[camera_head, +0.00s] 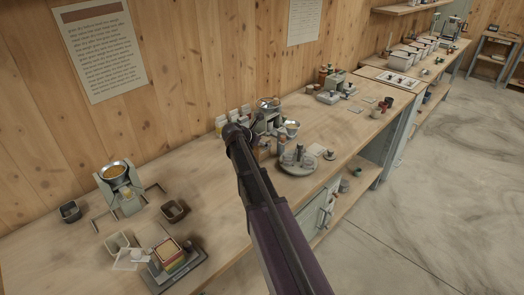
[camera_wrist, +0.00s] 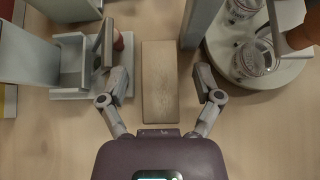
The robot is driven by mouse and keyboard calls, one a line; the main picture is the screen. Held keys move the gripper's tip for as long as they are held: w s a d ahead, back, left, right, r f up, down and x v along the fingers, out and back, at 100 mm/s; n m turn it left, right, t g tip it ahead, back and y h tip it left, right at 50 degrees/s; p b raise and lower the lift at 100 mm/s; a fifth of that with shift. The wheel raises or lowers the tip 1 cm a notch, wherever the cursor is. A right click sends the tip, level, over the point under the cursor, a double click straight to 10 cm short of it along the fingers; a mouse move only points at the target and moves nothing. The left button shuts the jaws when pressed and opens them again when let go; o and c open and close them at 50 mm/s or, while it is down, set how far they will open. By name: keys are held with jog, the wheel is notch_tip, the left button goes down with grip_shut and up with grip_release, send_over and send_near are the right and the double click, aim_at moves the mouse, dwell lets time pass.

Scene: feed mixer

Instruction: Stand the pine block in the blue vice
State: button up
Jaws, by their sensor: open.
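A pale wooden block, which looks like the pine block (camera_wrist: 160,82), lies on the bench in the wrist view, its long side running away from me. My gripper (camera_wrist: 161,88) is open above it, with one finger to the left of the block and one to the right. Both fingers look apart from its sides. I cannot tell the height of the fingertips over the bench. In the head view my arm hides the block and the gripper's fingers.
Right of the block stands a round tray (camera_wrist: 214,62) with glass jars (camera_wrist: 254,58). Left is a grey stand (camera_wrist: 74,68) with an upright plate, close to my left finger. In the head view, a scale with a bowl (camera_head: 116,172) and dark bins (camera_head: 174,210) stand at left.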

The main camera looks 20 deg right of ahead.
grip_shut()
jog(key=shift+r, duration=0.15)
notch_tip(320, 180, up, 2)
jog(key=p, duration=0.2)
jog(key=shift+r+p, duration=0.25)
jog(key=shift+p, duration=0.15)
jog(key=shift+s+a+r+p, duration=0.1)
jog(key=shift+s+r+p, duration=0.4)
jog(key=shift+r+p, duration=0.05)
jog(key=s+a+r+p, duration=0.1)
jog(key=s+a, duration=0.2)
jog(key=s, duration=1.1)
jog(key=shift+s+a, duration=0.2)
jog(key=shift+s, duration=0.15)
jog(key=shift+r, duration=0.1)
